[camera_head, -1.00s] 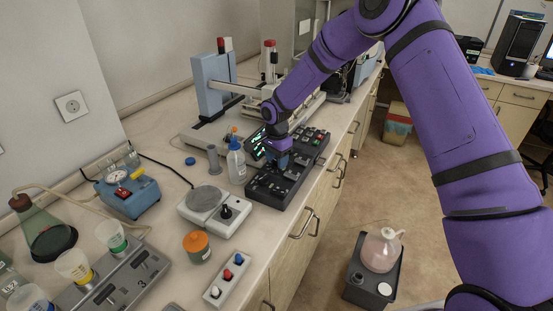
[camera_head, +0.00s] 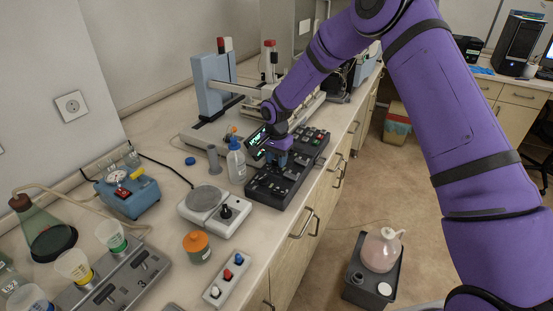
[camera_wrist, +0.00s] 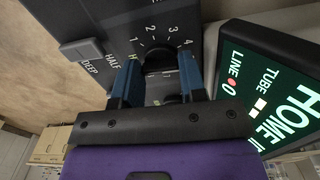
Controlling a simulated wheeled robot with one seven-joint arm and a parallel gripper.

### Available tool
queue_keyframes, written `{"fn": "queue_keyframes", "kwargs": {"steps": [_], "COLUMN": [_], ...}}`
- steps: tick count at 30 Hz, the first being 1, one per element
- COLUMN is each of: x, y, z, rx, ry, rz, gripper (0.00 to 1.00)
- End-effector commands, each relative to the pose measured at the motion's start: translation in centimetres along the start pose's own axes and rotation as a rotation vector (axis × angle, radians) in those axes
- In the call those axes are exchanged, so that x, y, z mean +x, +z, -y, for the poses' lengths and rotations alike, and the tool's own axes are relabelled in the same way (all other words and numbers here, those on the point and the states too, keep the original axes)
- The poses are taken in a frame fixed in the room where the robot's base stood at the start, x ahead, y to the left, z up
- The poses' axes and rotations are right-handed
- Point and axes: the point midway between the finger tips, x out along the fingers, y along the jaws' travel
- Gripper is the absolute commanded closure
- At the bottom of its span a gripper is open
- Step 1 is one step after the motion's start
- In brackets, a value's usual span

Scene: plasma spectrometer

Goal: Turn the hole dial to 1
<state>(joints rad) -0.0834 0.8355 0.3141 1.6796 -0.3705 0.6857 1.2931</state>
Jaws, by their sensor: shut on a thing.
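The hole dial (camera_wrist: 158,58) is a round black knob on a dark grey control panel (camera_wrist: 100,18), with the numbers 1 to 4 in white around it. In the wrist view my gripper (camera_wrist: 161,70) has its two blue fingers on either side of the dial, shut on it. A green label beside the dial is mostly covered by a finger. I cannot tell which number the dial points to. In the head view my gripper (camera_head: 277,157) is down at the panel (camera_head: 262,188), and the dial is hidden beneath it.
A lit green-and-black screen (camera_wrist: 270,90) stands close beside my gripper; it also shows in the head view (camera_head: 257,140). A grey lever switch (camera_wrist: 82,48) sits near the dial.

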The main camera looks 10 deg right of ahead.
Motion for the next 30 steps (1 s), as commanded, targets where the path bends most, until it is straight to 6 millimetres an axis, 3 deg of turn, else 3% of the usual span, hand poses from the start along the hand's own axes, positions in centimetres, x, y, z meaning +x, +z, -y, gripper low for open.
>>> {"fn": "queue_keyframes", "kwargs": {"steps": [30], "x": [-0.10], "y": [-0.04], "z": [0.04], "rx": [-0.961], "ry": [-0.002], "rz": [-0.002], "gripper": [0.85]}}
